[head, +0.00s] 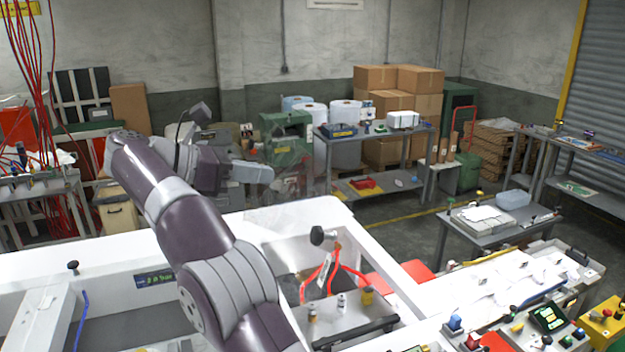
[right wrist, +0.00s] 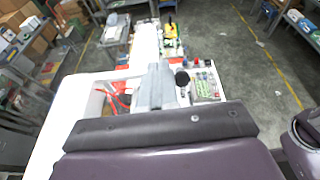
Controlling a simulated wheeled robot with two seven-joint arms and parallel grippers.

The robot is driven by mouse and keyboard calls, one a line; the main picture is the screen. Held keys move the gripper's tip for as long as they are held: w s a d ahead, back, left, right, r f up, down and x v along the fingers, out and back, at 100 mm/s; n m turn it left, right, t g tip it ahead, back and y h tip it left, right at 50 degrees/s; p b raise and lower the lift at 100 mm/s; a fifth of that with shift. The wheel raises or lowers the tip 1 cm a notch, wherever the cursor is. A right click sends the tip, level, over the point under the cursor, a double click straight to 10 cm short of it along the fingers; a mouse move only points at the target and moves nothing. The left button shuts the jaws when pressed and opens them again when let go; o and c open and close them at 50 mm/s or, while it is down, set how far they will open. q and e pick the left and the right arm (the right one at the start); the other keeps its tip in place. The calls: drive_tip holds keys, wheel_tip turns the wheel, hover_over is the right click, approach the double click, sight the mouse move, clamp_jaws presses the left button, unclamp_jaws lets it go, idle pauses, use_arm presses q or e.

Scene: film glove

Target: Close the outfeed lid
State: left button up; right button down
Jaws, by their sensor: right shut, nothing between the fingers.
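A clear panel (head: 296,178), which looks like the outfeed lid, stands raised at the back of the white machine (head: 385,240) in the head view. Its edges are faint, and its exact angle is hard to tell. Below it is an open bay with a black knob (head: 318,236) at its rim. My right gripper (head: 262,173) is shut and empty, at or just beside the clear panel; I cannot tell whether they touch. In the right wrist view the shut fingers (right wrist: 157,85) point forward over the machine. My left gripper is not in view.
Red cables (head: 322,275) and small bottles (head: 342,300) are inside or beside the bay. A yellow control box (head: 603,322) stands at the right. Behind are a grey cart (head: 375,135) and stacked cartons (head: 390,100). Open floor lies between the machine and the back shelves.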

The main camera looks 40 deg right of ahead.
drive_tip(key=b, duration=0.2)
approach(343, 185)
drive_tip(key=shift+m, duration=0.4)
drive_tip(key=p+x, duration=0.2)
drive_tip(key=x, duration=0.5)
drive_tip(key=shift+w+p, duration=0.1)
drive_tip(key=shift+p, duration=0.3)
